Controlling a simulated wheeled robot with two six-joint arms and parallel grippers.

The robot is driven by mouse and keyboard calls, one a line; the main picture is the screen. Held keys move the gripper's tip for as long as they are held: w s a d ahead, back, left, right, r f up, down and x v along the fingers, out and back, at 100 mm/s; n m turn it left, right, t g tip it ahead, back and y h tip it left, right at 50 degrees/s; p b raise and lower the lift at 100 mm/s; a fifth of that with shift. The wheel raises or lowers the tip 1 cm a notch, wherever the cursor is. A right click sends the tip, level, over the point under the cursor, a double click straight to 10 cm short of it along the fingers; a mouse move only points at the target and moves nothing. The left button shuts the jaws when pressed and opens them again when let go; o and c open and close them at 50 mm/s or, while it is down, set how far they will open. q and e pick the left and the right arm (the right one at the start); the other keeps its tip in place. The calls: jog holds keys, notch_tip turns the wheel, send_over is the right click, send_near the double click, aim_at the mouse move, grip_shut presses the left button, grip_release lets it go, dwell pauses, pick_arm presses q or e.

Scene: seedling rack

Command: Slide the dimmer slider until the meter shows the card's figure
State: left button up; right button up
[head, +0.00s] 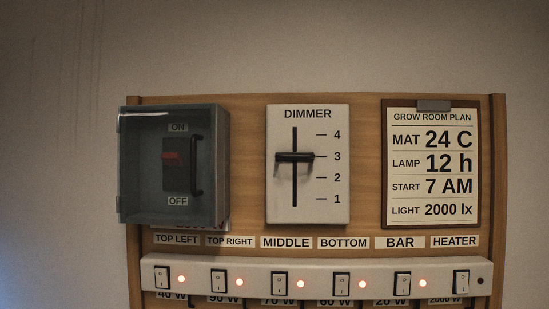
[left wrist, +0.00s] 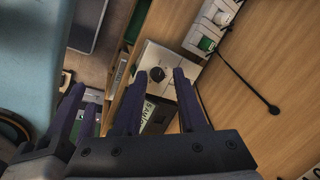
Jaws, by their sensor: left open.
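The dimmer (head: 272,205) is a white upright plate with a vertical slot and marks 1 to 4. Its black slider handle (head: 294,157) stands level with the 3 mark. The card (head: 430,199), headed GROW ROOM PLAN, hangs to its right and reads MAT 24 C, LAMP 12 h, START 7 AM, LIGHT 2000 lx. I cannot make out a meter in either view. My left gripper (left wrist: 160,78) shows in the left wrist view, open, with nothing seen held between its dark fingers. Neither gripper shows in the head view, so no gripper is at the slider there.
A grey clear-fronted switch box (head: 125,170) is left of the dimmer. Below runs a white switch strip (head: 255,281) with several rocker switches, most with lit red lamps.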

pick_arm(q)
jog(key=w+d+r+m+t+y, duration=0.25)
jog(key=w+r+t, duration=0.25)
jog(key=w+r, duration=0.5)
jog(key=t+y, duration=0.3)
jog(key=t, duration=0.7)
send_near(296, 157)
jog(key=shift+n+y, duration=0.25)
jog(key=shift+n, duration=0.3)
jog(key=p+x, duration=0.3)
jog(key=x, duration=0.6)
jog(key=shift+r+p, duration=0.15)
jog(key=shift+p, duration=0.15)
jog(key=shift+x, duration=0.75)
jog(key=shift+d+f, duration=0.1)
jog(key=shift+f, duration=0.1)
grip_shut()
